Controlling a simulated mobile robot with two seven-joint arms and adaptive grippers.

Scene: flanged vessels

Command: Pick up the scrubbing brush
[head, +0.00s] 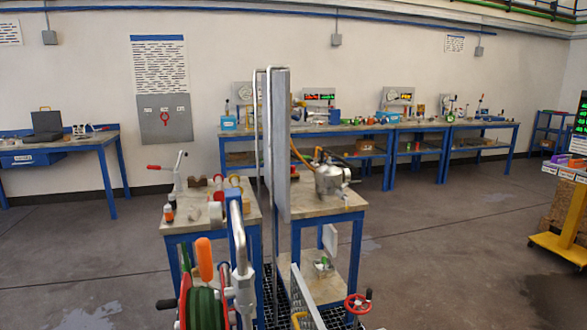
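I cannot make out the scrubbing brush for certain among the small items in the head view. The near left table (190,221) has a blue frame and carries several small items, among them a small bottle with an orange top (169,212) and some brown pieces. A metal vessel (329,180) stands on the near right table (310,206). Neither of my grippers shows in the head view.
A tall grey panel (281,140) stands between the near tables. A green reel (205,308) and a metal pipe (240,240) stand close in front. Blue benches (432,126) line the back wall. A yellow cart (562,246) stands at the right. Open floor (440,250) lies right of centre.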

